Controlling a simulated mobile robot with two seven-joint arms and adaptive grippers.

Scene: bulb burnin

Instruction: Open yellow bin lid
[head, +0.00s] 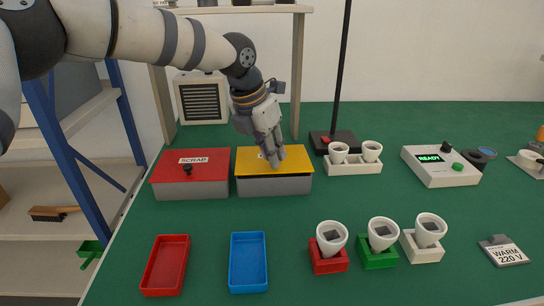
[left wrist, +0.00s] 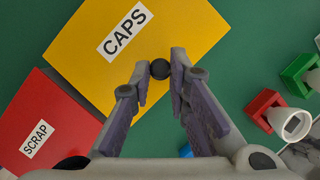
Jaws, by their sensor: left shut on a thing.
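The yellow bin lid (head: 299,160) lies flat on its grey bin (head: 275,186) in the head view. In the left wrist view the yellow lid (left wrist: 185,28) bears a CAPS label (left wrist: 123,36) and a round black knob (left wrist: 160,69) near its edge. My left gripper (head: 273,162) points down onto the lid from above. Its fingers are shut on the black knob, which shows between the fingertips in the left wrist view. In the head view the fingers hide the knob and most of the label. My right gripper is not in view.
A red-lidded SCRAP bin (head: 215,172) stands close on the left. A white two-cup holder (head: 354,167) is to the right. A red tray (head: 166,265), a blue tray (head: 248,262) and bulbs in coloured blocks are in front. Green table is clear between them.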

